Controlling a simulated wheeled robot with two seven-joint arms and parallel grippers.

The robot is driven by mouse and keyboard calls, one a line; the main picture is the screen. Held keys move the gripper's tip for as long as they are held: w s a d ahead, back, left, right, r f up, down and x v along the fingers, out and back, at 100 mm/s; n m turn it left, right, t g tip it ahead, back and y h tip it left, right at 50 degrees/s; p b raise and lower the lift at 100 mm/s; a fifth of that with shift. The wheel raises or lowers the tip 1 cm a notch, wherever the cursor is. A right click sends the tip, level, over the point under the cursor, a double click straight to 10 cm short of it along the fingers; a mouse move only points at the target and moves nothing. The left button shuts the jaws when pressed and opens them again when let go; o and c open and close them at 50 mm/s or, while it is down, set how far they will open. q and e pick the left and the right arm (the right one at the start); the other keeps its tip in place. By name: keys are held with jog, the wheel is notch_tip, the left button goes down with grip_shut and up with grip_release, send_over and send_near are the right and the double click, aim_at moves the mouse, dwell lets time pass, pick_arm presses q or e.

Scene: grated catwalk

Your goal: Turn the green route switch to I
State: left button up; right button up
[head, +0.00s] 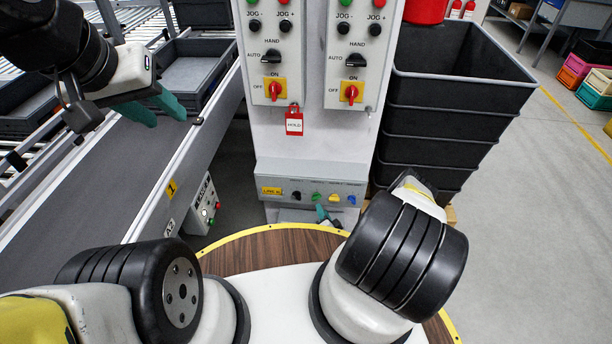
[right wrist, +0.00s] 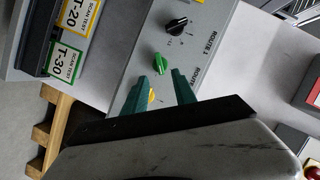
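The green route switch (head: 316,197) is a small knob on the low grey control box. In the right wrist view the green switch (right wrist: 160,63) lies just beyond my right gripper's fingertips. Its handle sits at a slant to the box; its position marks are too small to read. My right gripper (right wrist: 161,76) is open, with a gap between its teal fingers and nothing held. In the head view it is partly hidden by my right arm. A yellow knob (right wrist: 151,96) shows between the fingers. My left gripper (head: 170,112) is open and empty above the conveyor, far from the box.
A black knob (head: 296,195) and a blue knob (head: 351,199) flank the green and yellow ones. The panel above has red switches and a red hold tag (head: 294,122). Stacked dark bins (head: 450,85) stand right; a conveyor (head: 110,170) runs left.

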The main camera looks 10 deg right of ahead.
aim_at(317, 199)
jog(key=x, duration=0.7)
jog(key=shift+w, duration=0.2)
grip_shut()
